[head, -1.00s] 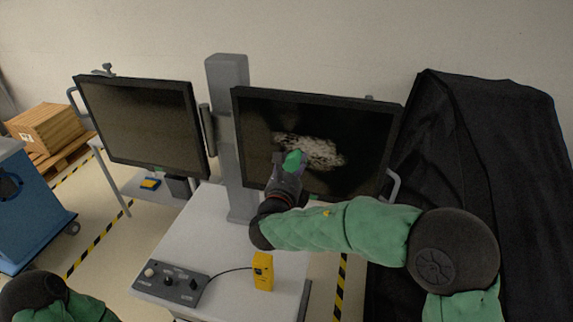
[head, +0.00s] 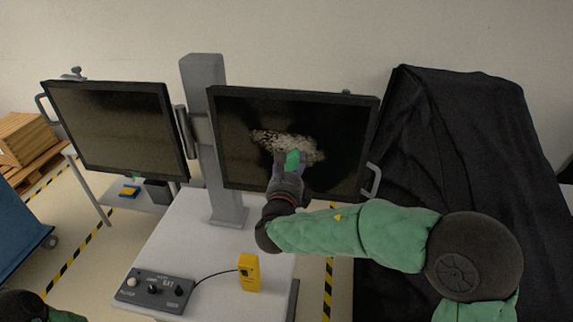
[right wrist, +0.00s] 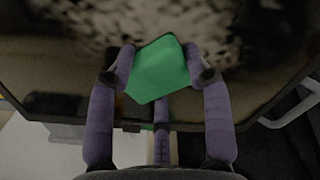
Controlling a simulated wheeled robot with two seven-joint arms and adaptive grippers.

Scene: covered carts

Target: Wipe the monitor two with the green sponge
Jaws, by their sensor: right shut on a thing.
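The right monitor (head: 340,120) is dark, with a pale speckled smudge (head: 268,138) across its middle. My right gripper (head: 290,163) is shut on the green sponge (head: 293,159) in front of this screen, at the smudge's lower edge. In the right wrist view the sponge (right wrist: 158,70) sits between both fingers, tilted, with the smudge (right wrist: 150,20) beyond it. I cannot tell whether the sponge touches the screen. The left monitor (head: 110,125) is dark and shows no such smudge.
A grey post (head: 208,140) stands between the monitors. A control box (head: 155,289) and a yellow device (head: 249,272) joined by a cable are on the white cart top (head: 195,250). A black-covered cart (head: 450,150) stands at right, a wooden crate (head: 22,138) at far left.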

